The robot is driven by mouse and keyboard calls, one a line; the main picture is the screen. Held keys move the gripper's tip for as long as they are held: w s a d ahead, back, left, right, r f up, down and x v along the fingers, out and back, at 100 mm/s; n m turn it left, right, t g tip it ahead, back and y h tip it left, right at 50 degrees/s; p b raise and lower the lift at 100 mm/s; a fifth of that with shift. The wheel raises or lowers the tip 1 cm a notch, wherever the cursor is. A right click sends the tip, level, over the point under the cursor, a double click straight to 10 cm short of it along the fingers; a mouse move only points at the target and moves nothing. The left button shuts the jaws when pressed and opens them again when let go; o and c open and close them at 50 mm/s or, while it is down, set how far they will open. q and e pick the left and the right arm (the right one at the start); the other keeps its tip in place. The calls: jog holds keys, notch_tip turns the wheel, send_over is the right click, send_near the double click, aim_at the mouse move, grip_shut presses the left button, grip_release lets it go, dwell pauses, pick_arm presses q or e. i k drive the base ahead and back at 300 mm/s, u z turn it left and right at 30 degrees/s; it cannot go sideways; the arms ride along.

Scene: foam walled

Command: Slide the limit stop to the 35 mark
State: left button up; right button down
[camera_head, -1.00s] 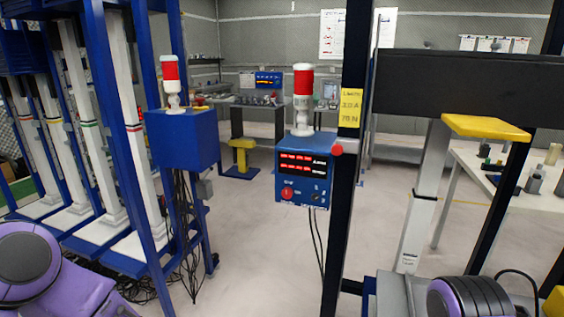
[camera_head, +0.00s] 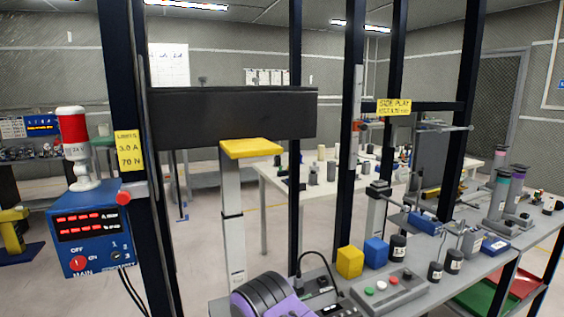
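I cannot clearly pick out the limit stop or read a 35 mark. A red knob on a grey clamp (camera_head: 123,198) sits on the black upright (camera_head: 153,240) at the left. A small red-and-grey slider-like part (camera_head: 359,126) sits on another upright, beside a yellow "SIDE PLAY" label (camera_head: 394,107); a thin horizontal rod extends right from it. Any scale there is too small to read.
A blue control box (camera_head: 90,236) with red displays and a red-white lamp (camera_head: 77,150) is at the left. A grey bench (camera_head: 410,298) with blocks, weights and a button box fills the lower right. A black beam (camera_head: 232,117) spans the frame above a yellow-topped column (camera_head: 248,148).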

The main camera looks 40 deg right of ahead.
aim_at(357, 126)
jog(key=u, duration=0.1)
jog(key=k, duration=1.25)
jog(key=z, duration=1.3)
